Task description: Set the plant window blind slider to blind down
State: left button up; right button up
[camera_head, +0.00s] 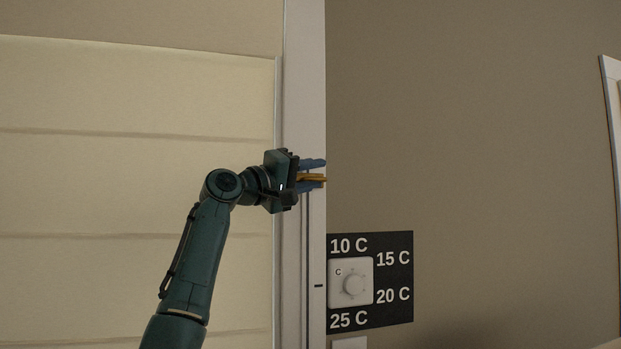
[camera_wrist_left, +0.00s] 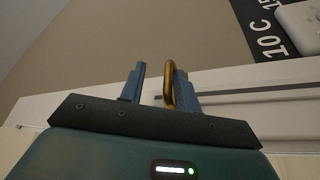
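The slider's brass-coloured handle (camera_head: 317,178) sticks out from the white window frame (camera_head: 306,60). My left gripper (camera_head: 311,174) is at the handle, with one blue finger above it and one below. In the left wrist view the handle (camera_wrist_left: 168,84) stands between the two fingers (camera_wrist_left: 158,88), close to the right one, with a clear gap to the left one. The gripper is open around it. A dark slot (camera_head: 308,250) runs down the frame below the gripper. The cream blind (camera_head: 120,180) with horizontal folds fills the left side; its bottom edge is out of view. My right gripper is not in view.
A thermostat dial (camera_head: 352,284) on a black temperature panel (camera_head: 400,276) is on the wall to the lower right of the gripper. A small dark mark (camera_head: 319,286) is on the frame beside it.

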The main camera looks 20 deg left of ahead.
pick_arm(q)
jog(key=shift+w+d+f, duration=0.1)
jog(key=shift+f, duration=0.1)
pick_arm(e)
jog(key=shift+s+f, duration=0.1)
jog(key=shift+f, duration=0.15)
